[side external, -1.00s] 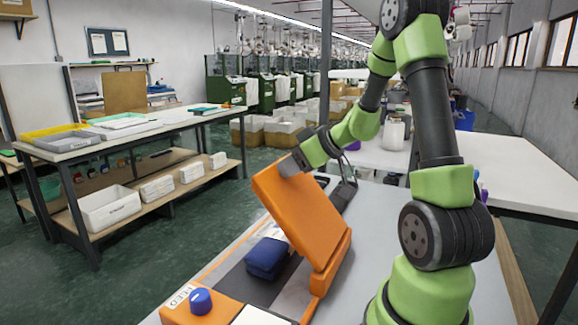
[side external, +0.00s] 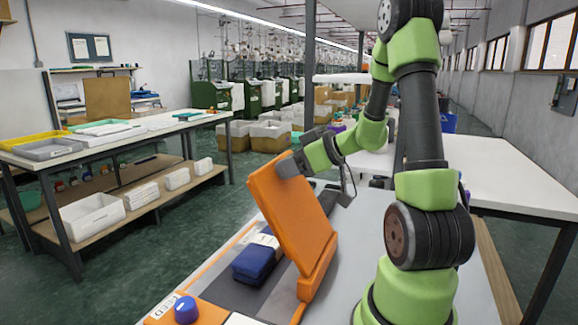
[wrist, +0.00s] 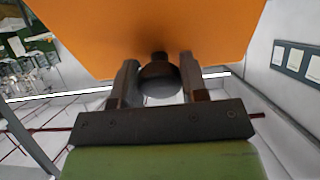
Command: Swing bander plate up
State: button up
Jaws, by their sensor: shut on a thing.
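The orange bander plate (side external: 288,215) stands tilted up from its hinge at the right side of the bander, leaning over to the left. My gripper (side external: 291,166) is at the plate's raised upper end. In the wrist view, my gripper's two fingers (wrist: 160,80) are shut on a dark round knob (wrist: 158,76) at the edge of the plate (wrist: 150,30). A folded dark blue bundle (side external: 258,260) with a pale band lies on the dark bed beneath the plate. The hinge side is partly hidden by the plate.
A blue knob (side external: 186,309) sits on the orange front part beside a FEED label. A grey bench top (side external: 350,225) surrounds the bander. A table with trays (side external: 45,148) stands at the left, across the green floor. Another white table (side external: 500,170) is at the right.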

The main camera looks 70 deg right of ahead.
jog(key=s+g, duration=0.2)
jog(key=s, duration=0.1)
jog(key=shift+s+r, duration=0.15)
jog(key=shift+r, duration=0.25)
jog(key=s+g, duration=0.3)
jog(key=g, duration=0.1)
jog(key=shift+s, duration=0.2)
dwell(0.4)
jog(key=shift+s, duration=0.1)
jog(key=shift+s+f+g, duration=0.15)
jog(key=shift+s+g, duration=0.85)
jog(key=shift+s, duration=0.55)
